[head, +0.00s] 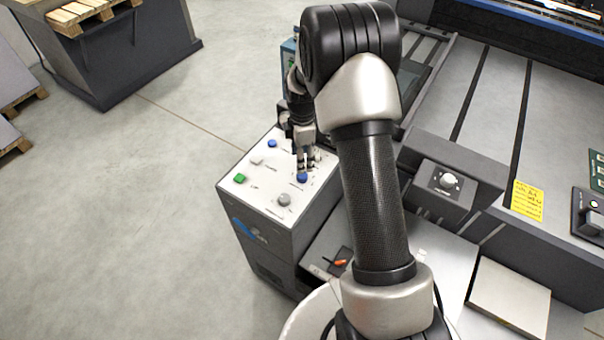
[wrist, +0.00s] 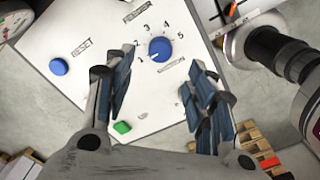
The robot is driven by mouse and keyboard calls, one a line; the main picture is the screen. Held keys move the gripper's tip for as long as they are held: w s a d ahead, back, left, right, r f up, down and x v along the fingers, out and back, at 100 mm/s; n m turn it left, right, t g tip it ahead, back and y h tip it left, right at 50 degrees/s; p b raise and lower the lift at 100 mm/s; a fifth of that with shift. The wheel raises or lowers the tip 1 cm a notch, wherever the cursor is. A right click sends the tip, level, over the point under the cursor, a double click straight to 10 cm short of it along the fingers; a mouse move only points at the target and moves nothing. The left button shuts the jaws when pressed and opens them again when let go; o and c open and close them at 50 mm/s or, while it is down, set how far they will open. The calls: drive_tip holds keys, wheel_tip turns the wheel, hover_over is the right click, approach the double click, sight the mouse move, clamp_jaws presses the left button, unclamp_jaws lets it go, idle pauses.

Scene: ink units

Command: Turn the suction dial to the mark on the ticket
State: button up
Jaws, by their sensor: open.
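A blue dial (wrist: 160,49) with the numbers 1 to 5 around it sits on a white panel top (wrist: 110,60). Its white line points lower left, towards the 1. The label below it is too blurred to read. In the head view the blue dial (head: 302,178) is just below my gripper (head: 306,163). My gripper (wrist: 161,60) is open, pointing down, with its fingertips on either side of the dial in the wrist view and nothing between them; I cannot tell whether they touch it. A yellow ticket (head: 527,200) lies on the machine at the right; its writing is illegible.
A blue button (wrist: 58,66), a green button (head: 240,178) and a grey knob (head: 284,199) share the panel. A dark box with a white knob (head: 449,180) stands to the right. My arm hides part of the machine.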

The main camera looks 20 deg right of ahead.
sight(302, 177)
wheel_tip(302, 177, down, 8)
drive_tip(key=shift+f+b, duration=0.1)
drive_tip(key=shift+b, duration=0.4)
drive_tip(key=c, duration=1.1)
